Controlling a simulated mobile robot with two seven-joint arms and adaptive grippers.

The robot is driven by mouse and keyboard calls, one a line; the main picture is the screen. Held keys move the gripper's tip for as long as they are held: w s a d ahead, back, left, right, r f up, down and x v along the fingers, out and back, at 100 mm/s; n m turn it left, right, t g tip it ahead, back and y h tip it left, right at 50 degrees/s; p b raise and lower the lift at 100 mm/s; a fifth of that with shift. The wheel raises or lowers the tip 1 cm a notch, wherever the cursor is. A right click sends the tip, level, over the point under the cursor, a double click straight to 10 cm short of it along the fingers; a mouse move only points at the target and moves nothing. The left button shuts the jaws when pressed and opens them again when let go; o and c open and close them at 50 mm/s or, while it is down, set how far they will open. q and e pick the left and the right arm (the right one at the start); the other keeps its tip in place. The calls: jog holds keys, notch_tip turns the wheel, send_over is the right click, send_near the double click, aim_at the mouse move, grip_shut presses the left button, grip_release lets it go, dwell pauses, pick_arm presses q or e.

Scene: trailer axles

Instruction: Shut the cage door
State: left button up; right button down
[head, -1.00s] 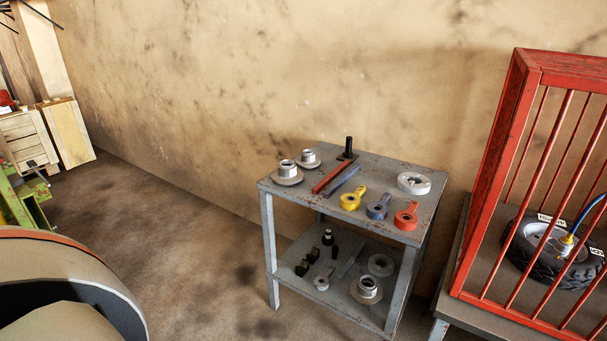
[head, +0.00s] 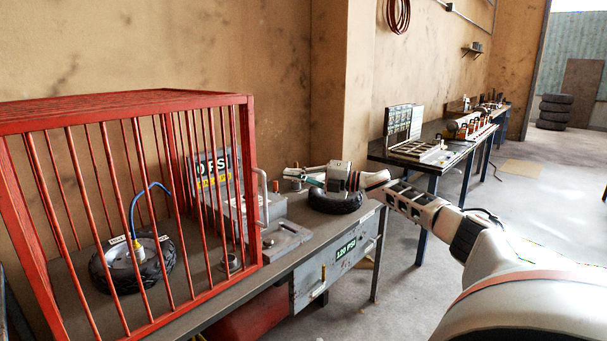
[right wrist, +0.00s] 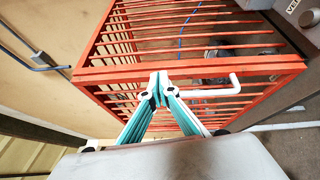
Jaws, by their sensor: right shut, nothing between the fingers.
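The red barred cage (head: 68,112) stands on a bench at the left of the head view. Its right-hand barred side (head: 249,150) carries a pale, bent handle (head: 263,196). I cannot tell whether this side is the door or how far it is open. My right gripper (head: 288,175) is just right of the handle, its fingers pointing left. In the right wrist view the teal-padded fingers (right wrist: 159,84) are together and empty, in front of the red frame (right wrist: 190,72) and beside the white handle (right wrist: 235,84). Contact cannot be told. My left gripper is out of view.
A tyre (head: 133,268) with a blue hose lies inside the cage. Another tyre (head: 335,201) lies on the bench below my right gripper. Grey equipment (head: 285,238) sits by the cage. A workbench (head: 430,160) stands farther right; floor between is clear.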

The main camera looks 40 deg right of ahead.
jog(key=d+b, duration=0.2)
jog(key=d, duration=0.4)
jog(key=shift+w+b, duration=0.3)
jog(key=shift+w, duration=0.05)
jog(key=shift+d, duration=0.1)
